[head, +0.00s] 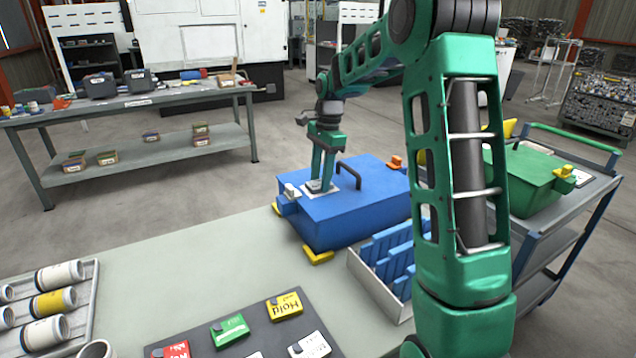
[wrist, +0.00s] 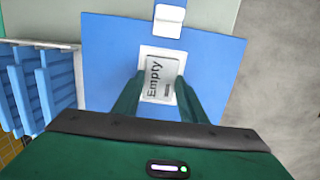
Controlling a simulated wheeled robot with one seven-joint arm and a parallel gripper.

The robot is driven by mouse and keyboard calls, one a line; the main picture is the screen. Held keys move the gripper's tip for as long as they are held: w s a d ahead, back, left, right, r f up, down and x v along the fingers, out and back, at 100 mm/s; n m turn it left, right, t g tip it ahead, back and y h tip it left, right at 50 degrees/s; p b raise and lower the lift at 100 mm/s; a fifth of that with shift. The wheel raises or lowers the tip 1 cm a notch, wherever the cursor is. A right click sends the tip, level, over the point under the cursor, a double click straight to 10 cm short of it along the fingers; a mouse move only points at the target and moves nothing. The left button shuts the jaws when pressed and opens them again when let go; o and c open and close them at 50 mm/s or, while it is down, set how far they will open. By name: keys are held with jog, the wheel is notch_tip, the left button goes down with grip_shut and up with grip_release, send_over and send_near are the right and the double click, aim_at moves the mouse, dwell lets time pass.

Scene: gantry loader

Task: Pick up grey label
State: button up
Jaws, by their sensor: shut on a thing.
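The grey label (wrist: 161,80), marked "Empty", lies over a white patch on the lid of the blue box (head: 345,215). In the head view my gripper (head: 320,187) points down onto this lid, and its fingers partly hide the label. In the wrist view my gripper (wrist: 158,92) has one finger at each side of the label and is shut on it. The label is at or just above the lid; I cannot tell whether it touches.
The blue box has a dark handle (head: 349,172) behind my gripper and a white latch (wrist: 168,20). A tray of blue dividers (head: 385,262) stands beside it. Red, green (head: 229,330), yellow (head: 285,306) and white labels lie on a dark board in front. A green box (head: 522,178) is on a cart.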

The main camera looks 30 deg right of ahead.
aim_at(319, 183)
jog(key=r, duration=0.4)
jog(key=shift+a+r, duration=0.2)
jog(key=shift+a, duration=0.1)
jog(key=a+r, duration=1)
jog(key=a, duration=0.1)
jog(key=shift+s+r, duration=0.15)
jog(key=shift+s, duration=0.2)
dwell(0.4)
